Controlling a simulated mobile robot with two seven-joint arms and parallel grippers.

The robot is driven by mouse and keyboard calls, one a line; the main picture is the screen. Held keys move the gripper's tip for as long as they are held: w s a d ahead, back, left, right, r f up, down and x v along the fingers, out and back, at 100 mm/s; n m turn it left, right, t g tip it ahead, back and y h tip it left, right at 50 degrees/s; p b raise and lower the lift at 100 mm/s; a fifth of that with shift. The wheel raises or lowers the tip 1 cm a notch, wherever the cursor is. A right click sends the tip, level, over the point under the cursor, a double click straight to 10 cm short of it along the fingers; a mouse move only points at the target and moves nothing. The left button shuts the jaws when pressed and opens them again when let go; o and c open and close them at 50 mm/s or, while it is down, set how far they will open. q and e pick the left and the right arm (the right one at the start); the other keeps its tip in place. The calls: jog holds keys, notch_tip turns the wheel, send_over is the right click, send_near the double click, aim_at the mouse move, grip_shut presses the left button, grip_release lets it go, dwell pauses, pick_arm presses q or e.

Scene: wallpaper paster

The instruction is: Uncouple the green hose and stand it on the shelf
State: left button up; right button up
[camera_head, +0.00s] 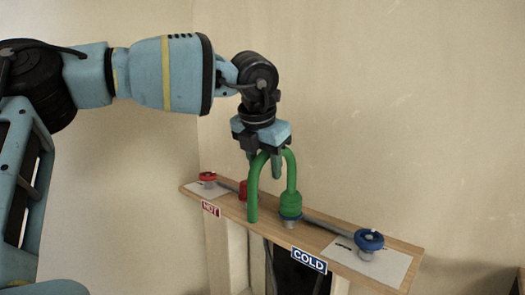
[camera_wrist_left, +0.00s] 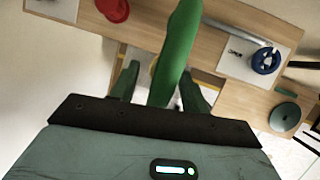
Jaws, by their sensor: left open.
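The green hose (camera_head: 291,172) is an upright arch over the wooden shelf. Its right end has a thick green collar on a grey fitting (camera_head: 290,222). Its left end hangs down in front of a red fitting (camera_head: 242,188). My left gripper (camera_head: 265,165) points down at the top of the arch, with its fingers apart. In the left wrist view the hose (camera_wrist_left: 180,50) passes between the two open fingers (camera_wrist_left: 160,85). I cannot tell whether either finger touches it. My right gripper is not in view.
The wooden shelf (camera_head: 330,253) carries a red knob (camera_head: 207,178) at left and a blue knob (camera_head: 368,241) at right, with a grey pipe (camera_head: 325,223) between. HOT (camera_head: 211,209) and COLD (camera_head: 309,261) labels mark its front edge. The wall stands close behind.

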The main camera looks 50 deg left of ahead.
pick_arm(q)
jog(key=shift+f, duration=0.2)
jog(key=shift+w+r, duration=0.1)
grip_shut()
dwell(0.5)
